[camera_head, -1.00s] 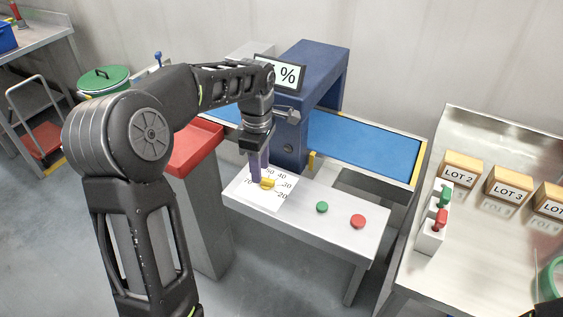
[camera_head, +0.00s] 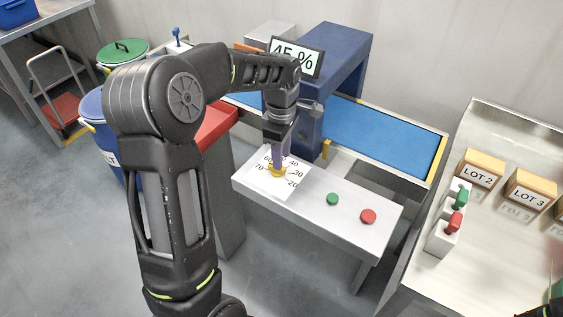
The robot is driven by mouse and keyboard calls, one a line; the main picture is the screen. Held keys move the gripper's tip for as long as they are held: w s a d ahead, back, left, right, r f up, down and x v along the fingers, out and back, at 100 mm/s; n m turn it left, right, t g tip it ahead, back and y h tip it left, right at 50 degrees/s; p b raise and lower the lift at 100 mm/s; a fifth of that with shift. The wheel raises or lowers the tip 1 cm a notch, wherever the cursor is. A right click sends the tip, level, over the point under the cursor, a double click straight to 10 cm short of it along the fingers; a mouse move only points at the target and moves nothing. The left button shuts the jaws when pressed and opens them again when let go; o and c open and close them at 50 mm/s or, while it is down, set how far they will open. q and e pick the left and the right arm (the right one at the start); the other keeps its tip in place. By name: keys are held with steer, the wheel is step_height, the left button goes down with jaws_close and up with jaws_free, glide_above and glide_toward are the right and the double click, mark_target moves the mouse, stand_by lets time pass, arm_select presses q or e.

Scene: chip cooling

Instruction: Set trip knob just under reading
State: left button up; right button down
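The yellow trip knob (camera_head: 278,173) sits on a white dial plate (camera_head: 264,185) with printed numbers; 20, 30, 40, 60 and 70 can be made out around it. My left gripper (camera_head: 277,163) points down at the knob, its fingers at or around the knob's top. The fingers overlap in this view, so I cannot tell whether they are closed on it. The knob's pointer direction is too small and covered to read.
A green button (camera_head: 332,199) and a red button (camera_head: 368,216) are on the same bench (camera_head: 310,210), right of the dial. Behind is a blue conveyor belt (camera_head: 380,135) under a blue arch (camera_head: 345,60). A steel table (camera_head: 490,240) with lot boxes stands at right.

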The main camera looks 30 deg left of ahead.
arm_select(q)
steer(key=shift+f, duration=1.95)
jaws_close()
